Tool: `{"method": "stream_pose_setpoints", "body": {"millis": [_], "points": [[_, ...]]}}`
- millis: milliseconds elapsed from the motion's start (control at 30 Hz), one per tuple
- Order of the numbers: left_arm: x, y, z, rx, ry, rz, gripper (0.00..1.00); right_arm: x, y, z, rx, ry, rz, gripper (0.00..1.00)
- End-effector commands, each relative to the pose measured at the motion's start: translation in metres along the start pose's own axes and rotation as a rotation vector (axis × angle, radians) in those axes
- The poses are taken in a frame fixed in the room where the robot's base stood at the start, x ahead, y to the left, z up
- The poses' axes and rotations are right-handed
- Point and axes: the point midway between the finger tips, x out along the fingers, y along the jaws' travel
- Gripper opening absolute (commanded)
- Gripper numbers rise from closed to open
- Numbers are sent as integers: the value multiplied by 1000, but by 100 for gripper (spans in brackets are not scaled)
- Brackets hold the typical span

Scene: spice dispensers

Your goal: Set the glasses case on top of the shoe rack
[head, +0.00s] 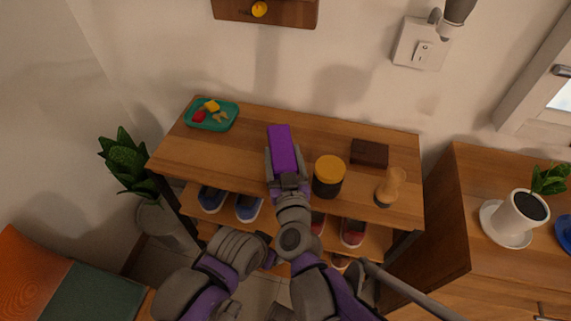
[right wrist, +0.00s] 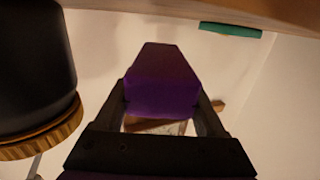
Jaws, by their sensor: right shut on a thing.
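The glasses case (head: 283,146) is a purple, long box held over the middle of the wooden shoe rack (head: 243,149). It also shows in the right wrist view (right wrist: 163,80), between the dark fingers. My right gripper (head: 284,168) is shut on its near end. In the right wrist view, which looks upside down, pale wall shows between the case and the rack's wood (right wrist: 275,12), so the case appears to be above the top. Its exact height is hard to tell. My left gripper is not in view.
A yellow-lidded dark jar (head: 329,176) stands close right of the right gripper. A dark brown box (head: 370,153) and a wooden shaker-like item (head: 390,187) are farther right. A teal tray (head: 225,124) holds small items at the back left. Shoes (head: 249,208) sit below.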

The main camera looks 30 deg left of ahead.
Motion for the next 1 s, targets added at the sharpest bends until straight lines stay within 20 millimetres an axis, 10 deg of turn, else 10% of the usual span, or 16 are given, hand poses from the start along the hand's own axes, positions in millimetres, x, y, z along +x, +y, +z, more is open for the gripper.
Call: {"method": "stream_pose_setpoints", "body": {"millis": [333, 733, 767, 1000], "points": [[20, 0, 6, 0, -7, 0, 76, 2, 0, 40, 0, 0, 1, 13], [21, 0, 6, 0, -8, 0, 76, 2, 0, 44, 0, 0, 1, 13], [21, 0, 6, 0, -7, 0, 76, 2, 0, 43, 0, 0, 0, 78], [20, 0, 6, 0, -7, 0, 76, 2, 0, 43, 0, 0, 0, 100]]}}
